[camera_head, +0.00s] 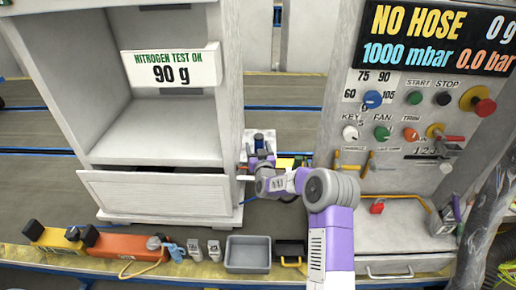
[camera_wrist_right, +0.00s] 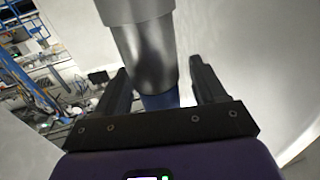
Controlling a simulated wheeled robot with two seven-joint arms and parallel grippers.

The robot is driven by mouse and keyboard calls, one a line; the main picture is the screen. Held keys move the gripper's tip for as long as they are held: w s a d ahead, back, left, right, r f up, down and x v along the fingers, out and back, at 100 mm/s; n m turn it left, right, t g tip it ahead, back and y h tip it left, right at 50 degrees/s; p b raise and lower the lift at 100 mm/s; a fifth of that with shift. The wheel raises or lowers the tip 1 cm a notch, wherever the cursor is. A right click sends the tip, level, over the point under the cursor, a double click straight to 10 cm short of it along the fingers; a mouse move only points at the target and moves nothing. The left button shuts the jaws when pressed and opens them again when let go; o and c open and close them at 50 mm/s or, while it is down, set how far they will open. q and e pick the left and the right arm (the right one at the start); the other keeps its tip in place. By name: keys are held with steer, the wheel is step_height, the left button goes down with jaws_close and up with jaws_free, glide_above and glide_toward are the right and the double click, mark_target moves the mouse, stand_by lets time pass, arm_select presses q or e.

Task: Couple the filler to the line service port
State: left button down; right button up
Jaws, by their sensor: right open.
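My right arm reaches away from the bottom right in the head view. Its right gripper (camera_head: 263,160) is at the gap between the white cabinet and the grey control console. In the right wrist view, the right gripper (camera_wrist_right: 160,78) is open, with a finger on each side of a grey metal cylinder (camera_wrist_right: 147,55) that has a blue part (camera_wrist_right: 160,101) at its near end. This may be the filler; I cannot tell whether the fingers touch it. The line service port cannot be made out. My left gripper is not in view.
The white cabinet (camera_head: 155,195) stands left with a "90 g" sign (camera_head: 171,68). The console (camera_head: 400,165) stands right with knobs, and its display (camera_head: 437,38) reads "NO HOSE". A grey tray (camera_head: 248,254) and an orange tool (camera_head: 125,246) lie on the front ledge.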

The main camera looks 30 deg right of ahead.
steer(key=shift+s, duration=0.1)
steer(key=p+v, duration=0.1)
steer(key=v, duration=0.6)
steer(key=shift+s+a, duration=0.15)
steer(key=shift+r, duration=0.1)
